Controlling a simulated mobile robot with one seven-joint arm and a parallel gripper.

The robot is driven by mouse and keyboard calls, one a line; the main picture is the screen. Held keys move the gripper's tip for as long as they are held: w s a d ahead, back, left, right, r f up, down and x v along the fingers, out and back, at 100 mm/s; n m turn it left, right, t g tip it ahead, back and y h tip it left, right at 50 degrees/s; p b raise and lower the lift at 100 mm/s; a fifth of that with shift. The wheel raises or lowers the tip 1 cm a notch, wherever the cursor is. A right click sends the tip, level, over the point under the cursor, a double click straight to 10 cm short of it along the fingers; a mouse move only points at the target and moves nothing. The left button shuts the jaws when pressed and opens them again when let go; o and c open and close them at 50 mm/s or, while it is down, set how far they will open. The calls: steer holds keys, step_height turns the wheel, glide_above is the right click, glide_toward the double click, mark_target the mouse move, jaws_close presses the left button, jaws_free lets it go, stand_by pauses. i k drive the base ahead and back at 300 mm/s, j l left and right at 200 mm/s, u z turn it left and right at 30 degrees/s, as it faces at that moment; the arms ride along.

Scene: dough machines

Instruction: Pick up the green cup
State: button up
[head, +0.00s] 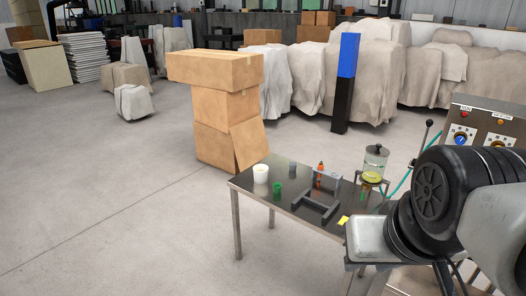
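The green cup (278,189) is small and stands on the dark-topped metal table (245,182), near its left part. A larger white cup (261,174) stands just behind it to the left. My arm fills the right side of the head view, in front of the table's right end. My gripper does not show in this view.
A grey frame (317,209), a small grey container (293,169), an orange-topped bottle (320,170) and a jar with yellow contents (373,168) stand on the table. A control panel (486,130) is at right. Stacked cardboard boxes (222,115) stand behind the table. Floor at left is clear.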

mark_target(277, 186)
steer(key=u, duration=0.25)
steer(key=z, duration=0.2)
steer(key=i+j+z, duration=0.25)
steer(key=z, duration=0.2)
steer(key=i+j+z, duration=0.55)
steer(key=j, duration=0.25)
steer(key=i+j, duration=0.15)
steer(key=j, duration=0.15)
steer(key=i+j+z, duration=0.15)
steer(key=j, duration=0.2)
steer(key=i+j, duration=0.15)
steer(key=j, duration=0.25)
steer(key=i+j, duration=0.15)
steer(key=j, duration=0.2)
steer(key=i+j, duration=0.15)
steer(key=j, duration=0.25)
steer(key=i+j, duration=0.1)
steer(key=j, duration=0.25)
steer(key=i+j, duration=0.15)
steer(key=j, duration=0.25)
steer(key=i+z, duration=0.05)
